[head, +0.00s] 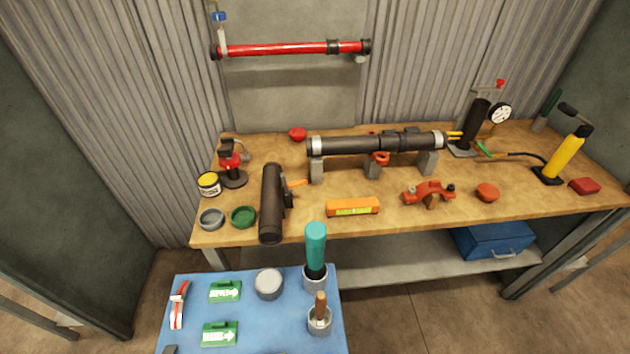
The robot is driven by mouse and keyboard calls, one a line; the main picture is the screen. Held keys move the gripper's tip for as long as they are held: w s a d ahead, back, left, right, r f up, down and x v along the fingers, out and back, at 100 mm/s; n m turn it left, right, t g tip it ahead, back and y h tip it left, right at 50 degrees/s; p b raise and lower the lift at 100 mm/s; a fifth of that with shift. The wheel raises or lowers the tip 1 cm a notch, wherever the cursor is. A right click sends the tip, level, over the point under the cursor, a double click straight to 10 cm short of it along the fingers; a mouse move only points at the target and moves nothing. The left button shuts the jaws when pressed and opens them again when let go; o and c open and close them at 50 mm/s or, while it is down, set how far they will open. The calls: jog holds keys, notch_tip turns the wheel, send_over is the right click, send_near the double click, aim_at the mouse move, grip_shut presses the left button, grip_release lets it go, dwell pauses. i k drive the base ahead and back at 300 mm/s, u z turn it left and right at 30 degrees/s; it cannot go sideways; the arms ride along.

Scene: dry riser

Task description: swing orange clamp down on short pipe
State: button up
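A dark pipe (345,146) with pale ends lies level on several grey supports at the back of the bench, with a black coupling (398,142) right of its middle. A small orange part (380,158) sits at the middle support, below the pipe. A shorter dark pipe (271,205) lies at the bench's front left, with a black fitting and an orange lever (297,183) on its right side. An orange-red clamp-like piece (429,193) rests on the bench, right of centre. I cannot tell which orange part is the task's clamp. My gripper is not in view.
The wooden bench (400,222) also bears an orange level-like box (353,207), a yellow pump (562,155), a gauge (499,113) and cups at left. A blue-topped table (255,320) with tools stands in front. A red pipe (290,48) runs along the wall.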

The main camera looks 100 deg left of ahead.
aim_at(287, 185)
jog(key=z, duration=0.1)
jog(key=i, duration=1.25)
jog(key=u, duration=4.45)
jog(key=i, duration=0.5)
jog(key=k, duration=0.5)
jog(key=z, duration=1.3)
jog(key=i, duration=1.55)
jog(key=u, duration=0.05)
